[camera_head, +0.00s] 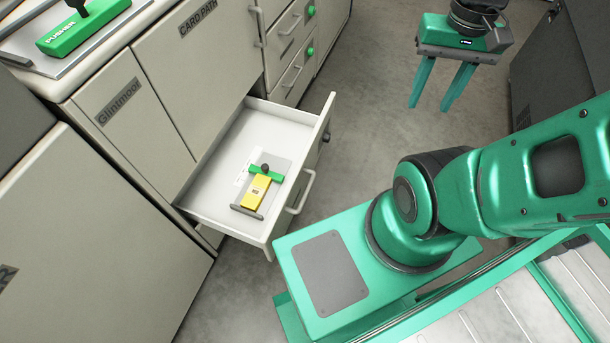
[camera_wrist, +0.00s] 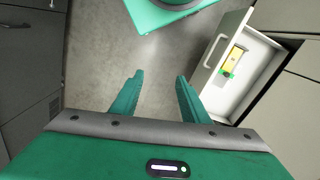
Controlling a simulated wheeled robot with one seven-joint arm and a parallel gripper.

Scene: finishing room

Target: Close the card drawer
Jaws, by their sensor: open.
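The card drawer (camera_head: 222,200) is pulled well out of the pale cabinet, below the front labelled CARD PATH (camera_head: 205,60). Its front carries a bar handle (camera_head: 301,193). Inside lie a grey plate with a yellow block (camera_head: 256,191) and a green piece with a dark knob (camera_head: 265,174). The drawer also shows at the right in the wrist view (camera_wrist: 262,66). My gripper (camera_head: 441,108) is open and empty, above the floor to the right of the drawer, apart from it. In the wrist view its two fingers (camera_wrist: 156,84) point at bare floor.
A green tool marked PUSHER (camera_head: 82,30) sits on the counter at upper left. More drawers with handles and green knobs (camera_head: 311,12) line the cabinet beyond. A dark cabinet (camera_head: 559,70) stands at the right. Grey floor (camera_head: 372,90) lies clear between them.

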